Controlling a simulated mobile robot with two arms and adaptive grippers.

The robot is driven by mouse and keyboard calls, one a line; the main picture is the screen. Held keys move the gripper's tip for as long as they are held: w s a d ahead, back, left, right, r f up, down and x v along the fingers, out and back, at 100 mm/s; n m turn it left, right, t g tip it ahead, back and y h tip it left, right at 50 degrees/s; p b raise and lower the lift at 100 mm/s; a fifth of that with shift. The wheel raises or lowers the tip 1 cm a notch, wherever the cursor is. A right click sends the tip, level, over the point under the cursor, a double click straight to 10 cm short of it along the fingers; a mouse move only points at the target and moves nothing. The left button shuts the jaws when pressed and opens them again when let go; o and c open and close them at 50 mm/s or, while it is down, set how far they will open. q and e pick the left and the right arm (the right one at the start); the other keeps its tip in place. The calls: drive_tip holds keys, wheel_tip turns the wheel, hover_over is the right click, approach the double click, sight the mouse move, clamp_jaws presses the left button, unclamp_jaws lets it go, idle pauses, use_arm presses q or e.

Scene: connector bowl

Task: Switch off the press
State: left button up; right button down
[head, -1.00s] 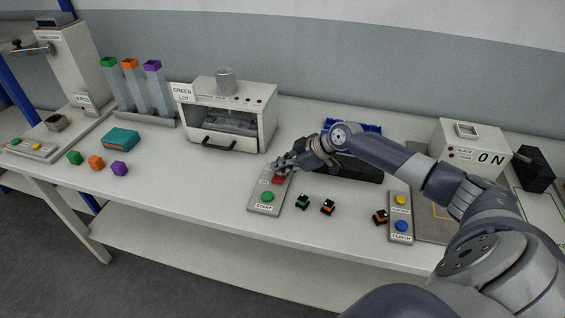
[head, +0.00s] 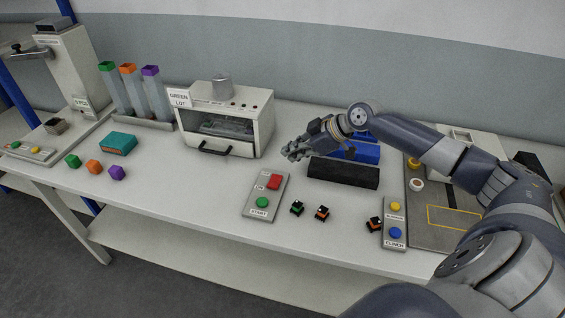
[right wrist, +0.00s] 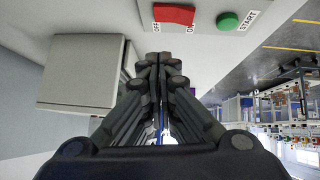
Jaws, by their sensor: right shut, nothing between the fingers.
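The switch panel (head: 250,205) lies on the table, with a red rocker switch (head: 273,182) above a green START button (head: 262,202). In the right wrist view the red rocker (right wrist: 174,15) has OFF and ON labels beside it; I cannot tell which side is pressed. No machine is clearly labelled as the press; a white machine with a handled front (head: 245,115) stands behind the panel. My right gripper (head: 291,151) is shut and empty, above and behind the panel, apart from the rocker. It also shows in the right wrist view (right wrist: 165,58). My left gripper is out of view.
A dark block (head: 342,173) and a blue bin (head: 362,152) stand by my right arm. Coloured cubes (head: 94,166) lie at the left.

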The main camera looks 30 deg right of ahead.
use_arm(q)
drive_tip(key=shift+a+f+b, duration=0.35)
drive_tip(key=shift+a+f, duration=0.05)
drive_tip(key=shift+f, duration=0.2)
use_arm(e)
drive_tip(key=shift+d+v, duration=0.2)
drive_tip(key=shift+v, duration=1.7)
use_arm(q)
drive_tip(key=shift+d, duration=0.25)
use_arm(e)
drive_tip(key=shift+w, duration=0.25)
